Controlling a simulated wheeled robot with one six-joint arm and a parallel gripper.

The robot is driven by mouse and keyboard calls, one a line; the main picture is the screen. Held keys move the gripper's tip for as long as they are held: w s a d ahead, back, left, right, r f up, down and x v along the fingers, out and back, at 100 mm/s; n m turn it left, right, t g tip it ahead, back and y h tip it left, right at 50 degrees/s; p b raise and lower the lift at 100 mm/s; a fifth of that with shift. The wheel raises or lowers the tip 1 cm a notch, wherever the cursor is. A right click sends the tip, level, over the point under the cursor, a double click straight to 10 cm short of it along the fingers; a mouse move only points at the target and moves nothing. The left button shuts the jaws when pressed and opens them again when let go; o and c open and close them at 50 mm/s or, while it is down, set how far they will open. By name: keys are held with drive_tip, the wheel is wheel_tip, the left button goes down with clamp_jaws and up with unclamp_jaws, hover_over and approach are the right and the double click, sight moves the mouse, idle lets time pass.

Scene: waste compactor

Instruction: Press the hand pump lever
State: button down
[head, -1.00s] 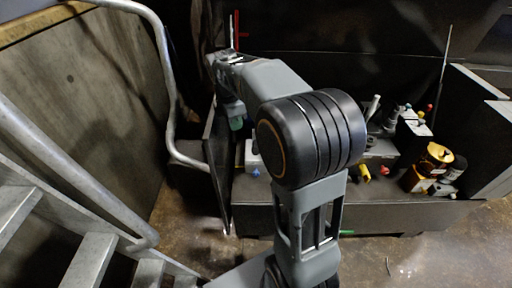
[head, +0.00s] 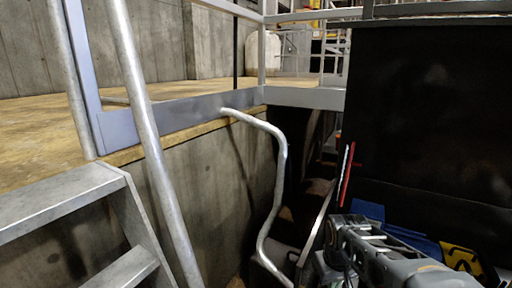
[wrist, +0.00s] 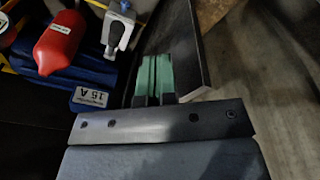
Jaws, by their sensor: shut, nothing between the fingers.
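My gripper shows in the wrist view as two green fingers (wrist: 154,76) lying side by side, closed with nothing between them. Just beyond and left of the fingertips is a grey metal block with a black knob or handle (wrist: 116,36); I cannot tell whether it is the hand pump lever. A thin upright red rod (head: 346,174) with a white one beside it stands behind my arm in the head view; its use is unclear. My fingertips cannot be made out in the head view.
A red cylinder (wrist: 60,42) lies left of my fingers, near a blue case (wrist: 40,72) with a label. A dark plate edge (wrist: 192,48) runs along their right. A bent handrail (head: 284,160), metal steps (head: 60,200) and a large black panel (head: 430,110) surround the arm.

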drive_tip(key=s+a+r+m+t+p, duration=0.1)
drive_tip(key=s+r+p, duration=0.2)
drive_tip(key=r+p, duration=0.2)
drive_tip(key=s+a+r+t+p, duration=0.1)
drive_tip(key=s+r+p, duration=0.3)
drive_tip(key=r, duration=0.4)
drive_tip(key=shift+s+a+r+m+y+p, duration=0.15)
drive_tip(key=shift+s+r+m+y+p, duration=0.2)
drive_tip(key=shift+p, duration=0.4)
drive_tip(key=shift+w+a, duration=0.1)
